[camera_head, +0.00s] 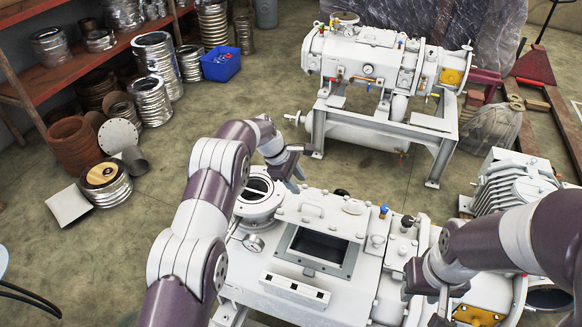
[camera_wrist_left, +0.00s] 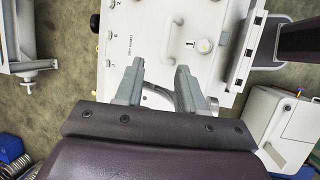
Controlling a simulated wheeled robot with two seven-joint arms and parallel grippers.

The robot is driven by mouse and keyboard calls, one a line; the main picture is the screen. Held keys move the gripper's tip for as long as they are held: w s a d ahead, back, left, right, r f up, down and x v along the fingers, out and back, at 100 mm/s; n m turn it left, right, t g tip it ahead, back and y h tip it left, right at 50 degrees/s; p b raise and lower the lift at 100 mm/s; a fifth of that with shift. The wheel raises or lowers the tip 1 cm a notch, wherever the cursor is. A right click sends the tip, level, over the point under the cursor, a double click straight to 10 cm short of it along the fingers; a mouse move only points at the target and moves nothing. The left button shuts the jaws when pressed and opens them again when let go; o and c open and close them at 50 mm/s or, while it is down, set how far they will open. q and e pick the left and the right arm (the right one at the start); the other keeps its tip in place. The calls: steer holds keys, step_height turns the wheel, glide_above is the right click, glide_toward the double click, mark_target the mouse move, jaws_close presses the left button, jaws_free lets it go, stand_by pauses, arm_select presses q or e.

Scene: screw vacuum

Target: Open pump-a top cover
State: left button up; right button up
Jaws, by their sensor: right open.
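Pump-a is the white machine in front (camera_head: 262,298). Its top has a rectangular framed opening (camera_head: 318,247) with a dark inside showing. A white plate with a handle (camera_head: 321,213), which looks like the top cover, lies just behind the opening; its exact tilt is hard to judge. My left gripper (camera_head: 292,184) is above the pump's far left, near the round flange, apart from the plate. In the left wrist view its two fingers (camera_wrist_left: 160,78) are spread with nothing gripped. My right gripper (camera_head: 427,300) is open over the pump's right side, partly hidden by its arm.
A gauge (camera_head: 254,243), a blue-topped valve (camera_head: 383,212) and a dark knob (camera_head: 407,221) stick up from the pump. A ribbed motor (camera_head: 513,188) stands at right. A second white pump (camera_head: 372,62) stands behind. Metal parts line the left; floor between is clear.

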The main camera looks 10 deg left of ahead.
arm_select(q)
steer(key=p+v, duration=0.2)
steer(key=v, duration=0.2)
steer(key=shift+a+r, duration=0.15)
steer(key=shift+r, duration=0.1)
arm_select(e)
step_height(320, 180, up, 3)
steer(key=shift+r, duration=0.15)
